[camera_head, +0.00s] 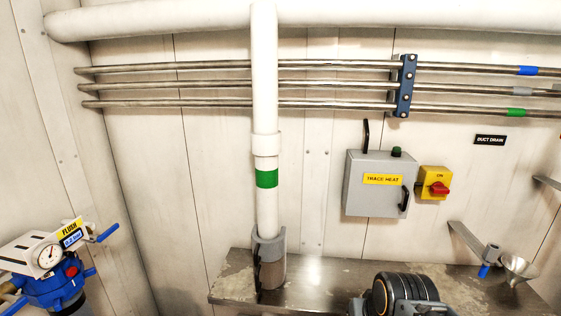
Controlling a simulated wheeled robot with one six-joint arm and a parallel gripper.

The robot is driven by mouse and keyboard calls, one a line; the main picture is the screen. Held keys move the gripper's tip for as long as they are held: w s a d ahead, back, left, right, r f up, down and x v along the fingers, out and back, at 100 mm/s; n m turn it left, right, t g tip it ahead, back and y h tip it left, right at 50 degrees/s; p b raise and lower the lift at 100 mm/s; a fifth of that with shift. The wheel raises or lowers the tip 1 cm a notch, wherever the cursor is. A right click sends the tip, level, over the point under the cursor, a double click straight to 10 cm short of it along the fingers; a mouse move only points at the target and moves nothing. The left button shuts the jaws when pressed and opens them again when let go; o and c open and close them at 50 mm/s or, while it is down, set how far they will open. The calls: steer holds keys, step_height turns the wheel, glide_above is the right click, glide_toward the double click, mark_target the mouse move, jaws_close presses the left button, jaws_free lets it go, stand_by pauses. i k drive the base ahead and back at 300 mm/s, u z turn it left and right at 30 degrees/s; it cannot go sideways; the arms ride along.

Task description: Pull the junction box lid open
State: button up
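The junction box (364,198) is a grey box on the back wall, right of centre, with a yellow "TRACE HEAT" label (383,179). Its lid faces me and looks closed against the box. A black bar handle (404,199) is at the lid's right edge. A dark green-black fitting sits on the box's top, and a black cable loop rises behind its top left. Part of my arm, dark and ribbed, shows at the bottom edge, below the box and apart from it. I cannot make out gripper fingertips in this view.
A yellow switch box with a red knob (440,187) is close on the right of the box. A metal ledge (325,282) runs below. A white vertical pipe (265,110) stands left. A funnel (516,267) is at lower right. Wall between pipe and box is clear.

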mark_target(380, 188)
steer(key=z, duration=1.05)
steer(key=k, duration=0.7)
steer(key=u, duration=1.1)
steer(key=i, duration=0.5)
steer(key=z, duration=0.05)
